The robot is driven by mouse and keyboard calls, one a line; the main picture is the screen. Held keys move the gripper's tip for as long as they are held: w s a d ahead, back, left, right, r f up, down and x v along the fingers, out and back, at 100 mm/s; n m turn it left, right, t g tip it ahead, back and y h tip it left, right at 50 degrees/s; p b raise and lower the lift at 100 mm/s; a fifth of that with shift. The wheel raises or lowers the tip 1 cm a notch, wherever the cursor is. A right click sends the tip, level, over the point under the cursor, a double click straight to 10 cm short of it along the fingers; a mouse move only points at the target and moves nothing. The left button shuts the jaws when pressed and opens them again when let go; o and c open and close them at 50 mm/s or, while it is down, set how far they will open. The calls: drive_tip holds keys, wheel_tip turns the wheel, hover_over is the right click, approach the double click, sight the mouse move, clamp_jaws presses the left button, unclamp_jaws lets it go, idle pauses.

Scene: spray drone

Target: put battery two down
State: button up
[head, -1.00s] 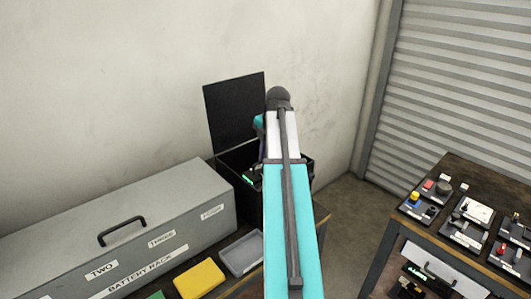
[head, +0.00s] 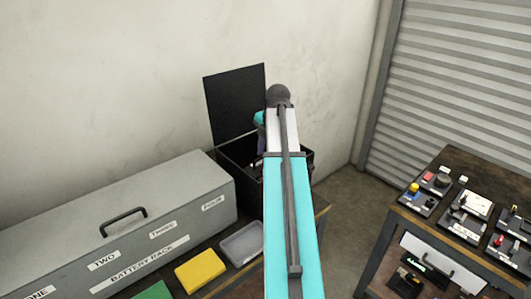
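My arm reaches away over the bench, and its end goes down at the open black case (head: 240,182) by the wall. My gripper (head: 258,161) is almost wholly hidden behind my own arm, with only a small part showing inside the case. I cannot see its fingers or whether it holds anything. No battery labelled two can be made out. The grey battery rack (head: 170,222) stands left of the case, shut, with labels ONE, TWO, THREE and FOUR along its front.
The case's black lid (head: 235,105) stands upright against the wall. A grey tray (head: 243,243), a yellow tray (head: 200,269) and a green tray (head: 154,291) lie before the rack. A right-hand table (head: 446,166) holds several small devices. Floor shows between the benches.

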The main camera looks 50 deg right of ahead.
drive_tip(key=shift+r, duration=0.1)
drive_tip(key=b+v, duration=0.1)
drive_tip(key=v, duration=1.1)
drive_tip(key=shift+b, duration=0.35)
idle(0.6)
